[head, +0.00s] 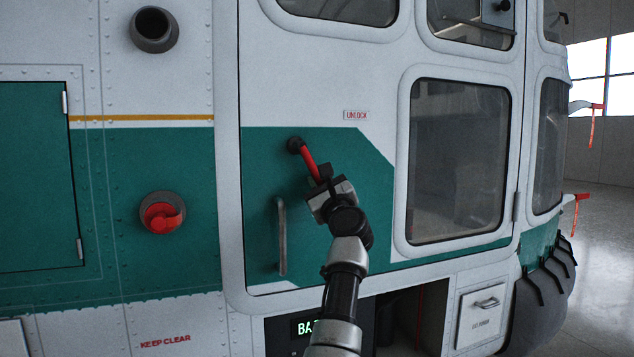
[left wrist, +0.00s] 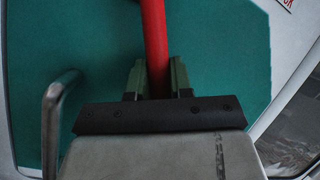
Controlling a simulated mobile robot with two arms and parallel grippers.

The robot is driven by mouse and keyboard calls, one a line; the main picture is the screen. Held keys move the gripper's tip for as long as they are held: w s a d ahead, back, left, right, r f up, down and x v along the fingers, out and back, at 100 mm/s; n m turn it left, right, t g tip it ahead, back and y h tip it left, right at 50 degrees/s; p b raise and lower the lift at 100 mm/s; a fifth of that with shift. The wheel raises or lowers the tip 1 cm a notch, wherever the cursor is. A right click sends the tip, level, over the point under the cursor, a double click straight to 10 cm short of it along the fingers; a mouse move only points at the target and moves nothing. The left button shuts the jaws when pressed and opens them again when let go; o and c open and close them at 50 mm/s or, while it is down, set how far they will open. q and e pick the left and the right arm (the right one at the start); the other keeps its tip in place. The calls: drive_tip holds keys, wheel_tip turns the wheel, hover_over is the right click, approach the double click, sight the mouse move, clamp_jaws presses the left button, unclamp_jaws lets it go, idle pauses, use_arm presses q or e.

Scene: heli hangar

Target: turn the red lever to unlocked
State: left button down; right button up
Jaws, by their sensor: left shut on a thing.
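The red lever (head: 308,163) is on the green and white helicopter door. It runs from a dark round pivot (head: 295,145) down and slightly right. My left gripper (head: 320,182) is shut on the lever's lower end. In the left wrist view, the red lever (left wrist: 154,40) passes between the two fingers of the left gripper (left wrist: 158,82), and its end is hidden by the gripper. A small label reading UNLOCK (head: 356,115) is above and to the right of the pivot. My right gripper is not in view.
A vertical grab handle (head: 281,236) stands left of my arm, close to it; it also shows in the left wrist view (left wrist: 50,125). A door window (head: 459,160) is to the right. A red round fitting (head: 162,215) sits on the panel further left.

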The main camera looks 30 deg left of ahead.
use_arm(q)
drive_tip(key=shift+s+a+m+t, duration=0.2)
drive_tip(key=shift+m+t, duration=0.1)
drive_tip(key=shift+m, duration=0.2)
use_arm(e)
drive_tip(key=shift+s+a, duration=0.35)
use_arm(q)
drive_tip(key=c, duration=1)
unclamp_jaws()
drive_tip(key=shift+c, duration=0.2)
drive_tip(key=shift+f, duration=0.1)
